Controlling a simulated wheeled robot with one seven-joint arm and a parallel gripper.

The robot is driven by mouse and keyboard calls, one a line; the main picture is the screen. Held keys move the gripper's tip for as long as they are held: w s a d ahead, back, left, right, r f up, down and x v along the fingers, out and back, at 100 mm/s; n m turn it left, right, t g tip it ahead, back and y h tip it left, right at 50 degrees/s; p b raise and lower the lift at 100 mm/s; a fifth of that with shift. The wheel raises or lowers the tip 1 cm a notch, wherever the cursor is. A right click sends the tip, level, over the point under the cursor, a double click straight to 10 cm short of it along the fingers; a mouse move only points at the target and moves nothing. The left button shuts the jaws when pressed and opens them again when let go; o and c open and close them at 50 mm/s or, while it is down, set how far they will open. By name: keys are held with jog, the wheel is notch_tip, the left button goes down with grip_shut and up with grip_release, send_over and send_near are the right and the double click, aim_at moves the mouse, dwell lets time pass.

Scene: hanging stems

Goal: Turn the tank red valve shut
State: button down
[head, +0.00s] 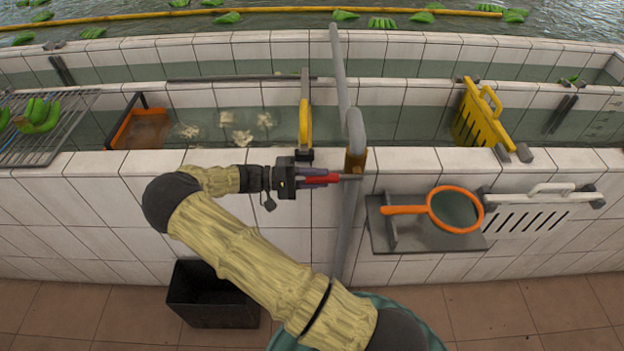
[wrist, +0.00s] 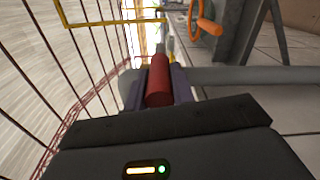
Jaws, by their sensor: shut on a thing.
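The red valve handle (head: 330,179) sticks out leftward, roughly level, from the upright grey pipe (head: 347,225) at the front of the tiled tank wall. A brass-coloured part (head: 355,163) sits on the pipe just above the handle's level. My gripper (head: 318,179) reaches in from the left, its purple fingers closed around the handle. In the wrist view the red handle (wrist: 158,80) lies between the two fingers (wrist: 160,92). The fingers hide part of the handle, and the valve's inner position cannot be seen.
A black bin (head: 210,295) is on the floor, and a rack with green bananas (head: 40,125) is at left.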

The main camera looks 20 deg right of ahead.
jog(key=shift+s+f, duration=0.1)
jog(key=shift+f, duration=0.05)
jog(key=c, duration=1.2)
grip_release()
jog(key=shift+b+v, duration=2.5)
jog(key=shift+v, duration=6.25)
jog(key=shift+f, duration=0.15)
